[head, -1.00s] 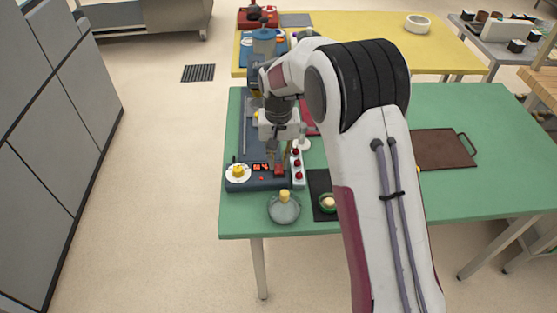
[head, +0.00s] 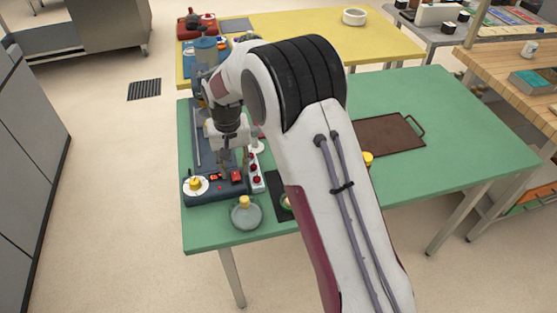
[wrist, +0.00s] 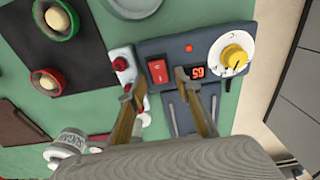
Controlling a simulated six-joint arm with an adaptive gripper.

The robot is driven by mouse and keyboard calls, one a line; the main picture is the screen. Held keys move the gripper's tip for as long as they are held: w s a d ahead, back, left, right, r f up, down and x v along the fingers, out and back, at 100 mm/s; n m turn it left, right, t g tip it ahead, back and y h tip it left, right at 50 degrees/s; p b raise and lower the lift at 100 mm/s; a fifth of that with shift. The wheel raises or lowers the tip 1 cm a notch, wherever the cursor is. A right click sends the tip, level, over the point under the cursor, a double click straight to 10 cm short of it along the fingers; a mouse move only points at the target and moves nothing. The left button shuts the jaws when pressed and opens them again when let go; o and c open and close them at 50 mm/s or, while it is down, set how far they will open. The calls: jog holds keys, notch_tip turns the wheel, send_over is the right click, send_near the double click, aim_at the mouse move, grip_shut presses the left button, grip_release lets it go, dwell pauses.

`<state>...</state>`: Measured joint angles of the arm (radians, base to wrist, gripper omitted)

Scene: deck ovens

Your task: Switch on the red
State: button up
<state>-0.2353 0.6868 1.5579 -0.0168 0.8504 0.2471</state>
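A red rocker switch (wrist: 158,71) sits on the dark blue-grey control panel (wrist: 205,44) of a device on the green table. In the head view the switch (head: 237,176) is at the device's front edge. Beside it are a lit red display (wrist: 198,72), a small red light (wrist: 188,48) and a white dial with a yellow knob (wrist: 232,57). My gripper (wrist: 156,84) is open and empty, with its fingertips on either side of the switch in the wrist view. Whether they touch the panel cannot be told. In the head view my gripper (head: 232,168) is just above the panel.
A white strip with red knobs (head: 256,172) stands right beside the device. A round flask with a yellow stopper (head: 246,213) stands in front. A dark mat (wrist: 45,55) holds small bowls. A brown tray (head: 385,135) lies to the right. The table's right side is clear.

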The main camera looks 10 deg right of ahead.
jog(key=shift+s+d+r+t, duration=0.1)
jog(key=shift+s+t, duration=0.15)
jog(key=shift+t, duration=0.55)
jog(key=shift+s+t, duration=0.2)
jog(key=shift+t, duration=0.6)
jog(key=shift+s, duration=0.1)
jog(key=shift+t, duration=0.4)
jog(key=s+d+r, duration=0.5)
jog(key=s+r, duration=0.4)
jog(key=r, duration=0.1)
jog(key=s+d+r, duration=0.5)
jog(key=s+r, duration=0.4)
jog(key=r, duration=0.1)
jog(key=shift+s+r, duration=0.4)
jog(key=shift+d, duration=0.1)
dwell(0.5)
